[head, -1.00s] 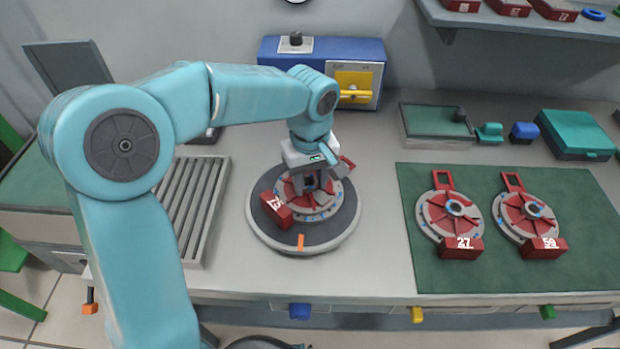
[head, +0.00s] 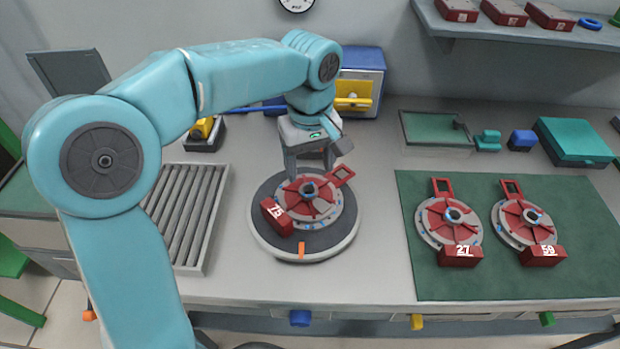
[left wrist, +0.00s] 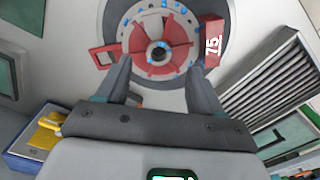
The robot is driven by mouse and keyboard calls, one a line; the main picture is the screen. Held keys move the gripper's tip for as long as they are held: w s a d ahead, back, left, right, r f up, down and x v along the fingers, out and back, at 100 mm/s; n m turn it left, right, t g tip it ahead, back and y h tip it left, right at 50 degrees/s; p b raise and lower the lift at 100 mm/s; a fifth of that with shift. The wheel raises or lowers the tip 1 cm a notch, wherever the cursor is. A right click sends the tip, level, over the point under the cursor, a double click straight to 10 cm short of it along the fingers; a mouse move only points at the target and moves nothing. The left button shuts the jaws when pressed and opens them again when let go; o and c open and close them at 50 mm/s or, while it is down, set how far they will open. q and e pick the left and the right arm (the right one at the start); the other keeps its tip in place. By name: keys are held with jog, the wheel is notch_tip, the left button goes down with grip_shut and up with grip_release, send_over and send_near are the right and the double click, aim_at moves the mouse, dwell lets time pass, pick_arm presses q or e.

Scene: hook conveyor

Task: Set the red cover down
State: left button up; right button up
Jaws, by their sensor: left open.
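The red cover (head: 308,187) numbered 75 lies on a grey ring-shaped part on the dark round turntable (head: 270,236). Its red block with the number faces the front left, and its red loop handle points to the back right. I cannot tell from these views how small the gap between fingertips and cover is. My right gripper is not in view.
A roller rack (head: 186,212) stands left of the turntable. A blue box with a yellow drawer (head: 356,88) stands behind. Grey bench lies bare in front.

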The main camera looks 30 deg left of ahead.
pick_arm(q)
notch_tip(320, 180, up, 5)
jog(key=shift+f, duration=0.1)
dwell(0.7)
